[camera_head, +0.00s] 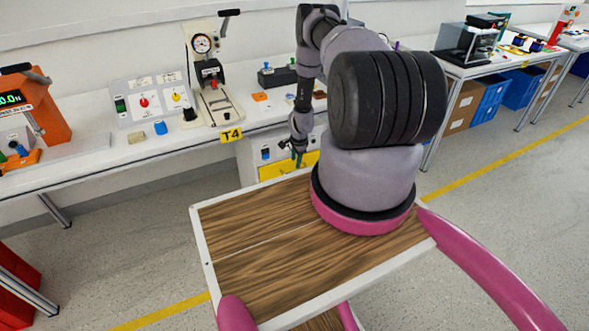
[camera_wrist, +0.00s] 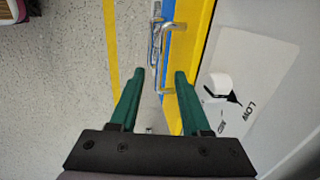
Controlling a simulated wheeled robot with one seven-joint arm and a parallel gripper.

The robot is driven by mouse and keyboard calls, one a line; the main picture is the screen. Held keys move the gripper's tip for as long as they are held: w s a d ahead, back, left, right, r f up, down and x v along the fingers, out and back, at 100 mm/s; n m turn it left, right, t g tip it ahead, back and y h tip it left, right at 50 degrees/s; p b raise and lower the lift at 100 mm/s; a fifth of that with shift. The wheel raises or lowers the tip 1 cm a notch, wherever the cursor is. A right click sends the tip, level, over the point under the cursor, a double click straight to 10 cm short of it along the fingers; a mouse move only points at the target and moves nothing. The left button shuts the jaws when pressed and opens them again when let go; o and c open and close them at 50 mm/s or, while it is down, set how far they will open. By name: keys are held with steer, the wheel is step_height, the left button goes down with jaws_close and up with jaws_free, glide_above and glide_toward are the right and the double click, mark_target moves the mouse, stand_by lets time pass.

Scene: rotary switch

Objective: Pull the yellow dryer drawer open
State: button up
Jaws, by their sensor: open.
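The yellow dryer drawer (camera_head: 277,171) is low on the white dryer under the bench, partly hidden by my arm in the head view. In the wrist view its yellow front (camera_wrist: 195,50) runs down the right of centre, with a blue strip and a metal bar handle (camera_wrist: 166,60) on it. My gripper (camera_wrist: 160,74) has two green fingers, spread apart. The lower end of the handle shows between them in the picture; I cannot tell whether they touch it. In the head view my gripper (camera_head: 298,155) is small, just in front of the drawer.
A white dryer panel with a knob (camera_wrist: 221,85) marked LOW lies right of the drawer in the wrist view. The bench (camera_head: 110,155) above carries a switch panel (camera_head: 148,100), a gauge press (camera_head: 208,75) and small parts. The floor in front is open.

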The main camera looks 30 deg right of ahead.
steer(key=f, duration=0.3)
steer(key=w+f, duration=0.1)
steer(key=f, duration=0.2)
steer(key=shift+w, duration=0.1)
jaws_close()
stand_by(1.3)
